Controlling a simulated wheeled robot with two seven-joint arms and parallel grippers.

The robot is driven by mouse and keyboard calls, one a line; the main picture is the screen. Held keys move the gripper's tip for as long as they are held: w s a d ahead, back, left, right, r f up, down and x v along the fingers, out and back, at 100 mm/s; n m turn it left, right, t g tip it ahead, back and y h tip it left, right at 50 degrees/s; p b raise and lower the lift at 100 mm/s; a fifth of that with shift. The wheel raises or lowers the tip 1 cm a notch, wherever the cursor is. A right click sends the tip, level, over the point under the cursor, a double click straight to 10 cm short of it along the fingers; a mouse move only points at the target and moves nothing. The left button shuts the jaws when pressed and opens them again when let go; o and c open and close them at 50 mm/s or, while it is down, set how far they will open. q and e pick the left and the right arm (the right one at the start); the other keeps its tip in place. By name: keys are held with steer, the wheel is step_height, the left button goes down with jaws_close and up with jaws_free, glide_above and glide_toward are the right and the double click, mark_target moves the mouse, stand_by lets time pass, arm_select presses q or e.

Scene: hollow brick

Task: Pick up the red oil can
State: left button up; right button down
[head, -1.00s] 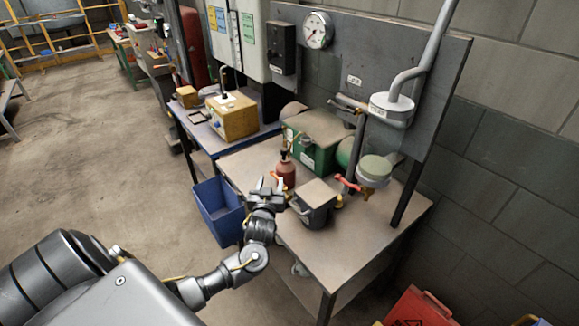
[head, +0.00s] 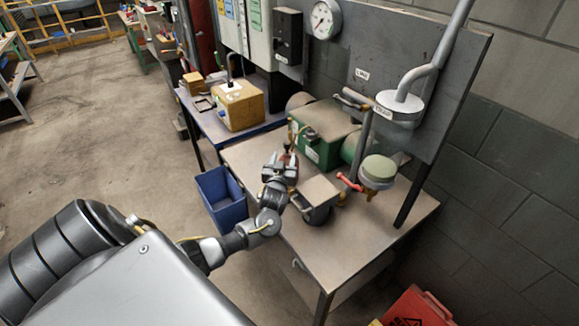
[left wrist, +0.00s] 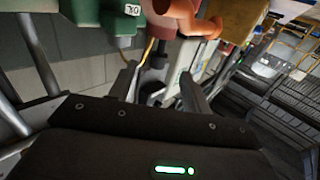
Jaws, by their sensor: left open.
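The red oil can (head: 287,156) stands upright on the brown bench beside the green box. In the head view my left gripper (head: 280,164) covers most of it, leaving only a bit of its red body and dark top showing. The gripper is open, with its fingers reaching toward the can. In the left wrist view the two fingers (left wrist: 158,88) are spread apart. A dark reddish shape shows between and beyond them, probably the can. I cannot tell whether either finger touches it. My right gripper is not in view.
The green box (head: 322,134) stands just behind the can. A blue bin (head: 222,196) is left of the bench (head: 335,250), whose front is clear.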

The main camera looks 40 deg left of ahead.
mark_target(287, 149)
arm_select(q)
steer(key=shift+w+r, duration=0.1)
steer(key=shift+w+a+r+p, duration=0.1)
steer(key=shift+w+a+p, duration=0.1)
steer(key=shift+w+p, duration=0.15)
steer(key=x, duration=0.1)
steer(key=p+x, duration=0.1)
steer(key=x, duration=0.1)
steer(key=shift+w+f, duration=0.1)
steer(key=shift+f, duration=0.2)
steer(key=shift+w+a, duration=0.25)
steer(key=shift+w, duration=0.15)
steer(key=shift+c, duration=0.5)
jaws_close()
